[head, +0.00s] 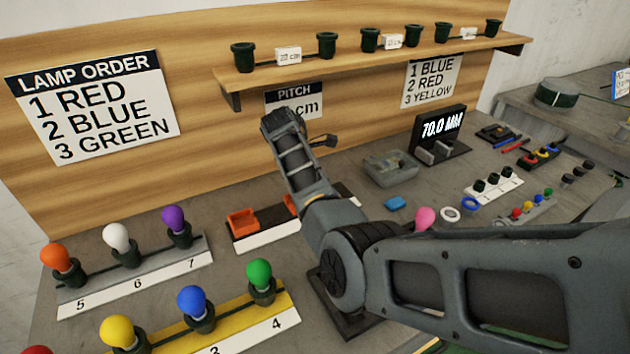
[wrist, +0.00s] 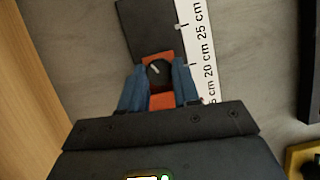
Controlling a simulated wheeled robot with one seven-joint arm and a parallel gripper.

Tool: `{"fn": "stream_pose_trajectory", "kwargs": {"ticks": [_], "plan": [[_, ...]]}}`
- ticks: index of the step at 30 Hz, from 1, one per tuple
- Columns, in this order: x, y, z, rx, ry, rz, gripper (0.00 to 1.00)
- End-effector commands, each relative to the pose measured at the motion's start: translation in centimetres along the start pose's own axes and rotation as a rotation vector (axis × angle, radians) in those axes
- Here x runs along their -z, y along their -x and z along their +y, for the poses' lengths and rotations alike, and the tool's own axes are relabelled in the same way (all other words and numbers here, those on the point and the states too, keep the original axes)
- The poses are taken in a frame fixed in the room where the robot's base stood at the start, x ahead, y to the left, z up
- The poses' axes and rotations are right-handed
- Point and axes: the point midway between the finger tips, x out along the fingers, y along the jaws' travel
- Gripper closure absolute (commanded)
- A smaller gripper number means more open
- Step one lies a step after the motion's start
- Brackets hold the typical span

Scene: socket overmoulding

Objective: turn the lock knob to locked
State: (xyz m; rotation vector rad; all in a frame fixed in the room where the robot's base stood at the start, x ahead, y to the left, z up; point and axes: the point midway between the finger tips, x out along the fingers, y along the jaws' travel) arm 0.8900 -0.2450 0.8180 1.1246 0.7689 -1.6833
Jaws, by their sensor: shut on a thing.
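The lock knob (wrist: 159,72) is a dark, roughly round knob with a short white mark, set on an orange block (wrist: 162,101) in the wrist view. The white mark is slightly slanted; no locked or unlocked label is readable. My gripper (wrist: 158,76) has its blue fingers on either side of the knob, shut on it. In the head view my arm covers the knob and gripper. Orange parts (head: 242,221) show left of my arm, on a dark rail with a white strip.
A white ruler strip (wrist: 197,50) with centimetre marks runs right beside the block. A dark plate (wrist: 145,25) lies beyond it. In the head view, lamp racks (head: 185,272) stand at front left, a 70.0 MM display (head: 438,128) at right, and a shelf (head: 370,62) with sockets above.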

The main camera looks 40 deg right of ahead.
Motion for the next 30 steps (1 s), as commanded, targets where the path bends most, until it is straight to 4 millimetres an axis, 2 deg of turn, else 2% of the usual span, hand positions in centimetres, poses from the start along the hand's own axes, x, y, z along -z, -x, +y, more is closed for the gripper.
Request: {"fn": "stream_pose_trajectory", "kwargs": {"ticks": [12, 30], "plan": [[-0.05, -0.04, 0.2, 0.097, -0.23, 0.0, 0.99], [0.0, -0.05, 0.19, 0.12, -0.284, 0.0, 0.99]]}}
